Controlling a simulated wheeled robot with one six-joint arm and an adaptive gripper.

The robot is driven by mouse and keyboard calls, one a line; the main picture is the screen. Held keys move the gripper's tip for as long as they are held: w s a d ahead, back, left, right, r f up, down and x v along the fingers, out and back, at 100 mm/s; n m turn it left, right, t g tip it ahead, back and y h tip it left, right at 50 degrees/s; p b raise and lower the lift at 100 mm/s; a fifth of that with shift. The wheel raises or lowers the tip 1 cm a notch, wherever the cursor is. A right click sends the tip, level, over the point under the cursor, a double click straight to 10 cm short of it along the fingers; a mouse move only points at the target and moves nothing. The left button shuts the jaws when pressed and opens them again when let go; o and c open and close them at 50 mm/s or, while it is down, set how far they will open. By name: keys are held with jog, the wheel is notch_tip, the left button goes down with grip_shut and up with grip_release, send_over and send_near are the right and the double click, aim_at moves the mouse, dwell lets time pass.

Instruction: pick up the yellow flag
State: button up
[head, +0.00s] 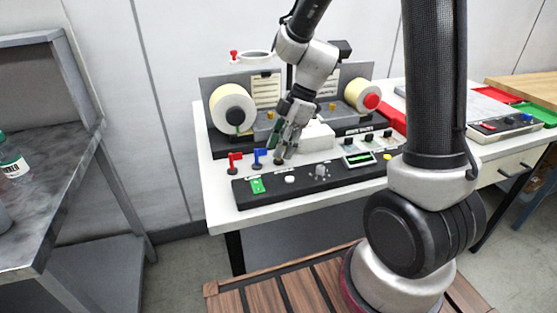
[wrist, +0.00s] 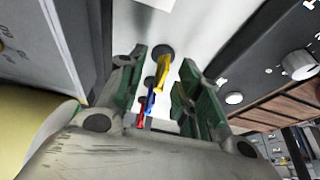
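The yellow flag (wrist: 163,68) shows in the wrist view between the tips of my gripper (wrist: 160,60), with its dark round base just past it. My gripper is open, its green-padded fingers on either side of the flag with a gap on both sides. In the head view my gripper (head: 284,143) points down over the row of flags and hides most of the yellow flag. The blue flag (head: 258,154) and the red flag (head: 235,158) stand to its left. In the wrist view the blue flag (wrist: 151,98) and red flag (wrist: 141,120) line up behind the yellow one, towards my palm.
A black control panel (head: 300,187) with buttons and a knob lies along the white table's front edge. The rewinder, with a cream roll (head: 231,108) at left, stands behind. A white box (head: 318,136) is right of my gripper. A grey shelf (head: 60,160) stands far left.

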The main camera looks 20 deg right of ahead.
jog(key=shift+f, duration=0.25)
grip_shut()
jog(key=shift+r, duration=0.15)
